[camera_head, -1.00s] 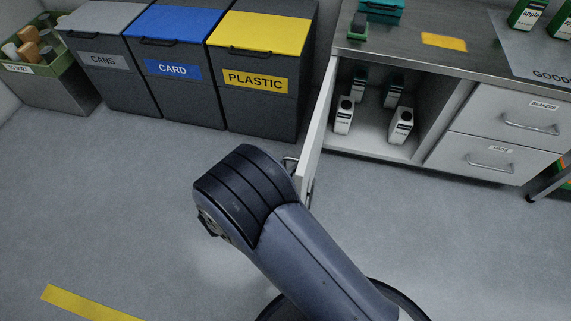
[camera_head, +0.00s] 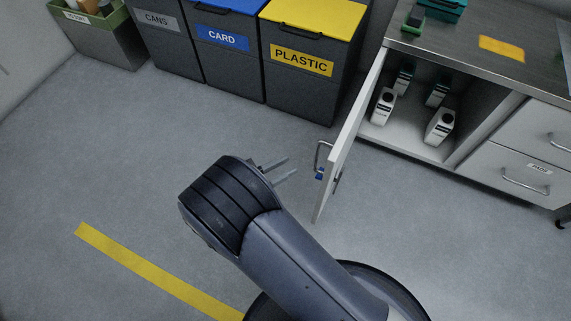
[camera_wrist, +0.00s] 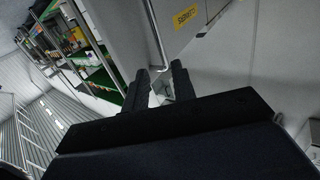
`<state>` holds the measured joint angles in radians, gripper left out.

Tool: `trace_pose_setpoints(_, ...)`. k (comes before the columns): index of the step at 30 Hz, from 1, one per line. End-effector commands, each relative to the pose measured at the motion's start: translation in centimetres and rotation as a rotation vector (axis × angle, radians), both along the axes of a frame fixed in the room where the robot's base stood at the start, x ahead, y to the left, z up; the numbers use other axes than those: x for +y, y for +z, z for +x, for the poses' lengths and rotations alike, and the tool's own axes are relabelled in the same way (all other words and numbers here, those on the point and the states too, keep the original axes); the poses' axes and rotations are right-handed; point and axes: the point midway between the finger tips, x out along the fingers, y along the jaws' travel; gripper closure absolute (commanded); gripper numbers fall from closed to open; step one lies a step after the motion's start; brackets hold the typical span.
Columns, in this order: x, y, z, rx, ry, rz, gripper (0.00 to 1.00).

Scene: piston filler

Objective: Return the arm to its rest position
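My gripper (camera_head: 277,170) shows past the dark rounded wrist of my arm in the head view. Its two fingers are apart, with nothing visible held between them. It is to the left of the open cabinet door (camera_head: 345,150), apart from the door's handle (camera_head: 321,158). In the wrist view my gripper (camera_wrist: 160,80) shows as two dark fingers with a gap between them. Something small and pale shows through that gap; I cannot tell what it is. My forearm reaches up from the bottom of the head view and hides some floor.
The open cabinet (camera_head: 408,140) holds several bottles. Bins labelled CANS (camera_head: 160,45), CARD (camera_head: 225,65) and PLASTIC (camera_head: 305,85) stand along the back. A yellow floor stripe (camera_head: 150,268) lies at lower left. The floor left of my arm is clear.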

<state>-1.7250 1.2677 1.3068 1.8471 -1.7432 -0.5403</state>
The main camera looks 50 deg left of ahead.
Motion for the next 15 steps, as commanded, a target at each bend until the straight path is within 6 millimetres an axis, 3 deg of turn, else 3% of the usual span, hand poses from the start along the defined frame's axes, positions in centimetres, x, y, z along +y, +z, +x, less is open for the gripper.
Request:
trace_pose_setpoints(8, -0.3, -0.1, 1.4, -0.001, -0.002, 0.000, 0.75)
trace_pose_setpoints(15, -1.0, -0.3, 5.6, 0.000, -0.003, 0.000, 0.75)
